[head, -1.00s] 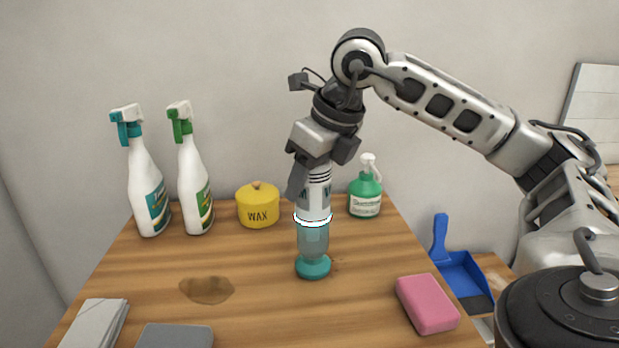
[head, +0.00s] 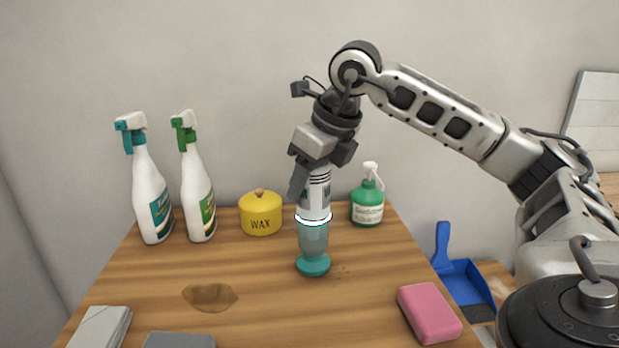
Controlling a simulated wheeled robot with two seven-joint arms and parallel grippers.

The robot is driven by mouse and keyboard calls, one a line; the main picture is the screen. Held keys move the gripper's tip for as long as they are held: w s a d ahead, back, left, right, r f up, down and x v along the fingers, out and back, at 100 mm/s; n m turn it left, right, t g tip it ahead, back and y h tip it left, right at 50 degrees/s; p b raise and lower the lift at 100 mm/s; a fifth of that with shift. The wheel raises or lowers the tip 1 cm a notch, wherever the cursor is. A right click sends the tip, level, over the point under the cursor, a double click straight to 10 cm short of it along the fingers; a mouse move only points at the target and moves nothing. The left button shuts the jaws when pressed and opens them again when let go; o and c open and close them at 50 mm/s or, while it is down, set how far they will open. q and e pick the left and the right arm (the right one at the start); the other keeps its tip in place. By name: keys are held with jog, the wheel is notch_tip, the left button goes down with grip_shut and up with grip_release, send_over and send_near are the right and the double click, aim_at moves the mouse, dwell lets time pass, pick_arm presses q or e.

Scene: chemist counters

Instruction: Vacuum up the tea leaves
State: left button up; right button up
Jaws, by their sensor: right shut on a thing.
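A small handheld vacuum (head: 313,235), white above with a clear teal chamber and a round teal nozzle, stands nearly upright with its nozzle at the wooden tabletop. My right gripper (head: 311,178) is shut on its upper part from above. Whether more lie under the nozzle is hidden. My left gripper is not in view.
Two spray bottles (head: 151,200), a yellow wax pot (head: 261,215) and a green pump bottle (head: 367,205) stand along the back. A brown stain (head: 210,297) is front left. A pink sponge (head: 430,313) lies front right. A blue dustpan (head: 466,286) is beyond the right edge.

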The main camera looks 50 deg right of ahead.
jog(key=shift+s+d+b, duration=0.65)
jog(key=shift+s+d, duration=0.1)
jog(key=shift+d, duration=0.15)
jog(key=shift+s+d+b, duration=0.3)
jog(key=shift+s+d, duration=0.15)
jog(key=shift+d, duration=0.1)
jog(key=shift+s+a+b, duration=0.65)
jog(key=shift+s+a, duration=0.7)
jog(key=shift+s, duration=0.2)
